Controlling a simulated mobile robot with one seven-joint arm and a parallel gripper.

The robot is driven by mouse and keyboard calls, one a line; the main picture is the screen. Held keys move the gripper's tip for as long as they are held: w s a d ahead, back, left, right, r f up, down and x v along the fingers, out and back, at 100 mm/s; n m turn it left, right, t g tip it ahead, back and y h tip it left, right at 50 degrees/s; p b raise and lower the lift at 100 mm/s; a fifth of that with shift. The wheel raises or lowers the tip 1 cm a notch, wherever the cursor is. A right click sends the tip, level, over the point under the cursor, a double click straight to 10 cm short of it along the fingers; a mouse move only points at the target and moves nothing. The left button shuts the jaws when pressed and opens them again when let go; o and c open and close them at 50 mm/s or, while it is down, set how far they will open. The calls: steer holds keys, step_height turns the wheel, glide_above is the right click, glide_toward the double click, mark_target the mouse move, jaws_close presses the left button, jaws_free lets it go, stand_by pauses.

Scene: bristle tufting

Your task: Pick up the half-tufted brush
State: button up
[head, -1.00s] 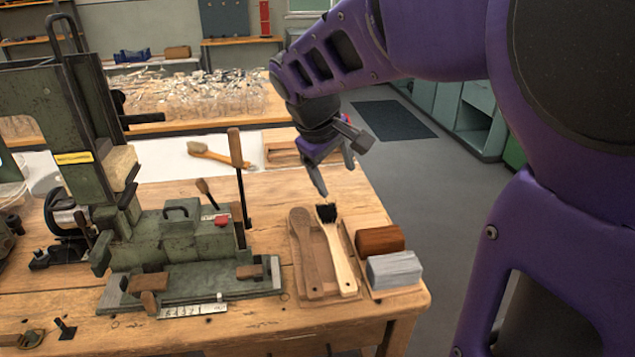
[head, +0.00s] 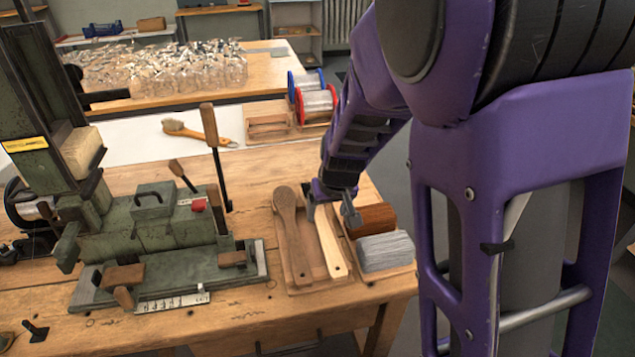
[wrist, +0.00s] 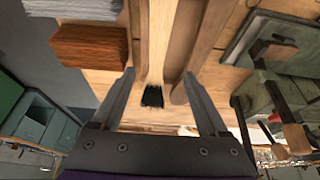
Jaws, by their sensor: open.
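The half-tufted brush (head: 330,243) has a pale wooden handle and lies in a shallow wooden tray (head: 312,284). In the wrist view its dark bristle end (wrist: 153,96) shows between my fingers, with the pale handle (wrist: 160,40) running away from me. My gripper (head: 333,208) is over the brush's bristle end, which it hides in the head view. In the wrist view my gripper (wrist: 158,85) is open, one finger on each side of the brush. I see no clear contact. A darker wooden brush body (head: 291,235) lies to the left in the same tray.
A brown bristle block (head: 373,218) and a grey one (head: 386,251) sit close to the right. A green tufting machine (head: 150,240) stands to the left with an upright lever (head: 215,160). Wire spools (head: 312,98) and another brush (head: 190,131) lie farther back.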

mark_target(324, 227)
steer(key=x, duration=0.3)
steer(key=b+x, duration=0.1)
steer(key=x, duration=0.2)
steer(key=b+x, duration=0.1)
steer(key=x, duration=0.2)
steer(key=shift+w+d+r, duration=0.1)
steer(key=shift+w+d, duration=0.1)
steer(key=shift+w, duration=0.05)
steer(key=shift+c, duration=0.2)
jaws_close()
